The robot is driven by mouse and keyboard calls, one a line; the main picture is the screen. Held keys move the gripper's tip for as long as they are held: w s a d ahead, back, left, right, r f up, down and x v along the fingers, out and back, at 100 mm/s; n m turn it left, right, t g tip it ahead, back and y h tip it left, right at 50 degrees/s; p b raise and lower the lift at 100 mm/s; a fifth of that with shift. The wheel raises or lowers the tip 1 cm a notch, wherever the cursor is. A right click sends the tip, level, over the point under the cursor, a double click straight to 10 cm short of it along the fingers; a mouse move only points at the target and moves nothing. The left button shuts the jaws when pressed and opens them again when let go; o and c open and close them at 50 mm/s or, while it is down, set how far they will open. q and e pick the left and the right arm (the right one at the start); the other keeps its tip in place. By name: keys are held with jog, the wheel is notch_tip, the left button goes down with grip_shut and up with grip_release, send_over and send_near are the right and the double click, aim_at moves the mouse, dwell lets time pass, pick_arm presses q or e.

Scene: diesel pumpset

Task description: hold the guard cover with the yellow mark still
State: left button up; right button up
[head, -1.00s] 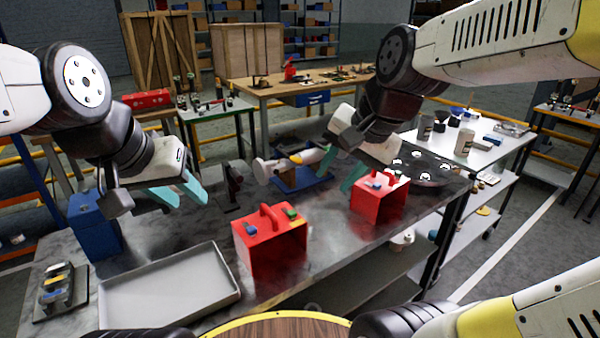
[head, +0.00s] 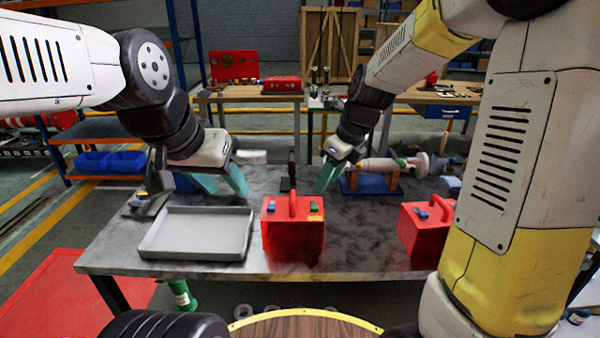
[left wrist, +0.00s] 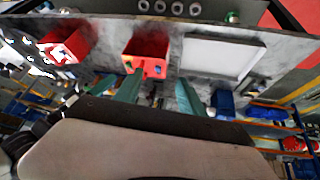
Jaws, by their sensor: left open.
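The guard cover with the yellow mark (head: 280,243) is a red box with a top handle. It stands upright on the grey workbench (head: 190,268), right of the tray. Blue and green parts also sit on its top. It also shows in the left wrist view (left wrist: 148,46). My left gripper (head: 221,186) is open and empty, above the bench behind the tray, apart from the cover. Its two teal fingers show in the left wrist view (left wrist: 160,96). My right gripper (head: 328,177) is behind the cover, to its right, near a blue stand; only one finger shows clearly.
A second red cover (head: 422,238) stands to the right, partly behind my right arm. A grey tray (head: 196,252) lies left of the marked cover. A blue stand (head: 370,187) holds a pale cylindrical part. Bare bench top lies between the two covers.

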pick_arm(q)
jog(key=w+f+m+g+y, duration=0.1)
jog(key=w+m+g, duration=0.1)
jog(key=w+m, duration=0.55)
jog(key=m+g+y, duration=0.1)
jog(key=m+g, duration=0.3)
jog(key=m, duration=2.2)
send_over(270, 208)
notch_tip(270, 208, down, 10)
jog(key=shift+f, duration=3.85)
grip_shut()
